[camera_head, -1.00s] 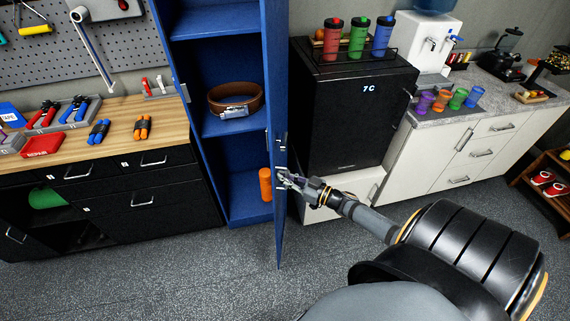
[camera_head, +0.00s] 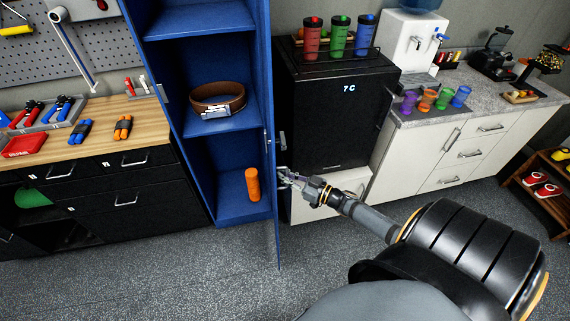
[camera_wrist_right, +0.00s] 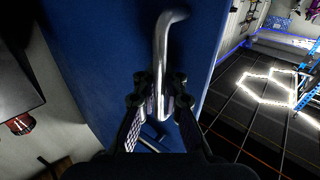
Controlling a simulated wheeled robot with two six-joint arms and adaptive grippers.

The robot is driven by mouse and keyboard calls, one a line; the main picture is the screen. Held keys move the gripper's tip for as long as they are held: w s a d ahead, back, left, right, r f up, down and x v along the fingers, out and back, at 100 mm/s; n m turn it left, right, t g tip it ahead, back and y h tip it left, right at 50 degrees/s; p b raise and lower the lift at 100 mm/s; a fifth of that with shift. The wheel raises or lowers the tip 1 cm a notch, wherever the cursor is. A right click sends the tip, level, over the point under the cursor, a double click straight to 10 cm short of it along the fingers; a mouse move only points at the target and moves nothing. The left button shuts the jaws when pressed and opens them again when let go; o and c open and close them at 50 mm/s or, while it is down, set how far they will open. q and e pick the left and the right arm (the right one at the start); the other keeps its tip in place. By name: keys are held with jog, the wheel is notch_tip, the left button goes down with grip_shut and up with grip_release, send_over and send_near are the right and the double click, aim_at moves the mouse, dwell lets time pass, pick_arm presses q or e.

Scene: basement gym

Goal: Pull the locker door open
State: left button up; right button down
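The blue locker (camera_head: 208,158) stands open in the head view, its shelves exposed. Its door (camera_head: 272,215) shows nearly edge-on at the locker's right side. My right gripper (camera_head: 286,178) is at the door's outer face. In the right wrist view, the curved metal door handle (camera_wrist_right: 162,50) runs down between the two fingers of my right gripper (camera_wrist_right: 161,103), which are closed around its lower part. The blue door face (camera_wrist_right: 95,60) lies behind it. My left gripper is not in view.
A brown belt (camera_head: 220,101) and an orange cylinder (camera_head: 252,184) sit on locker shelves. A black mini fridge (camera_head: 335,120) stands right of the door. A workbench (camera_head: 110,150) is on the left. Grey floor (camera_head: 180,280) in front is clear.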

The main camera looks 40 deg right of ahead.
jog(key=c, duration=1.8)
grip_release()
jog(key=shift+s+f, duration=0.2)
jog(key=shift+o, duration=0.4)
jog(key=shift+s+a+r, duration=0.1)
jog(key=shift+s+r, duration=0.1)
jog(key=shift+r, duration=0.05)
jog(key=v, duration=1.2)
